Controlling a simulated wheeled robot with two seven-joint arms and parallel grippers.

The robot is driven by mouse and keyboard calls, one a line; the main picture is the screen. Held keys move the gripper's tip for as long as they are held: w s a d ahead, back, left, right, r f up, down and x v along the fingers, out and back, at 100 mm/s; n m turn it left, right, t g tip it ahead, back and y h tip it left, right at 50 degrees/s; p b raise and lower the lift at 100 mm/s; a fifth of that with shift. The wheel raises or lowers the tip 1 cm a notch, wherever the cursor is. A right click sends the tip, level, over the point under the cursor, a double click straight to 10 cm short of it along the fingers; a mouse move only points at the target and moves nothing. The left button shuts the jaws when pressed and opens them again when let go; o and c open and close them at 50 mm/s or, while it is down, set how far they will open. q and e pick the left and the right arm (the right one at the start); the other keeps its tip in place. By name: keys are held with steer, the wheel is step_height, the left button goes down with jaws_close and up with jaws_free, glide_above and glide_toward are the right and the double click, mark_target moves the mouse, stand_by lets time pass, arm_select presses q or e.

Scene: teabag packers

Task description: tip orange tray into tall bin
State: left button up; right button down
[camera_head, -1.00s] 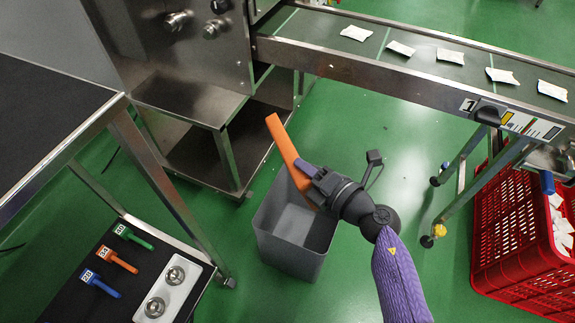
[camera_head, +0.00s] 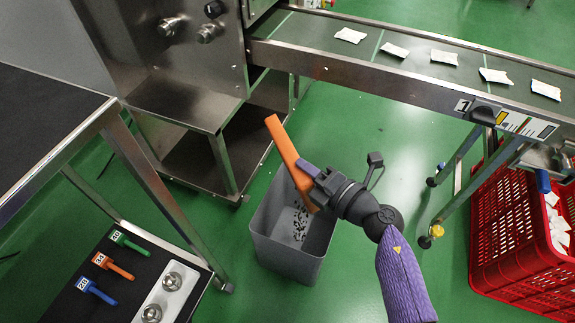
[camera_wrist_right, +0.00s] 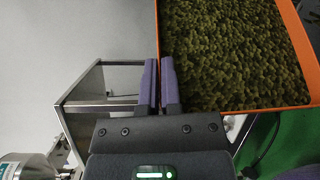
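The orange tray (camera_head: 289,160) shows nearly edge-on in the head view, steeply tilted above the tall grey bin (camera_head: 287,259). My right gripper (camera_head: 308,172) is shut on the tray's edge. In the right wrist view, my purple fingers (camera_wrist_right: 160,85) pinch the orange rim (camera_wrist_right: 250,110), and green-brown tea leaves (camera_wrist_right: 235,55) cover the tray's inside. Dark bits (camera_head: 300,222) lie inside the bin, which stands open on the floor. The tray hides part of the bin's opening. My left gripper is out of view.
A steel machine (camera_head: 165,75) stands behind the bin. A conveyor (camera_head: 400,85) with several white teabags runs to the right. A red crate (camera_head: 510,235) stands right. A cart (camera_head: 115,290) with coloured-handled tools stands left. Green floor is clear around the bin.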

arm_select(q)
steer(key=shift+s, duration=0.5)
arm_select(e)
steer(key=shift+w+d+r+m, duration=0.2)
steer(key=shift+w+d+m, duration=0.15)
steer(key=shift+d+m, duration=0.25)
arm_select(q)
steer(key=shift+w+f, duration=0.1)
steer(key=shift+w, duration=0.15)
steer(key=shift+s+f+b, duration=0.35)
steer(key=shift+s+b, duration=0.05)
steer(key=shift+b, duration=0.25)
arm_select(e)
steer(key=shift+w+d+m+t+y, duration=0.2)
steer(key=shift+w+d+m+y, duration=0.15)
steer(key=shift+d, duration=0.25)
steer(key=shift+w+d+m+t+y, duration=0.15)
steer(key=shift+w+d+m+t, duration=0.05)
steer(key=shift+d+m, duration=0.3)
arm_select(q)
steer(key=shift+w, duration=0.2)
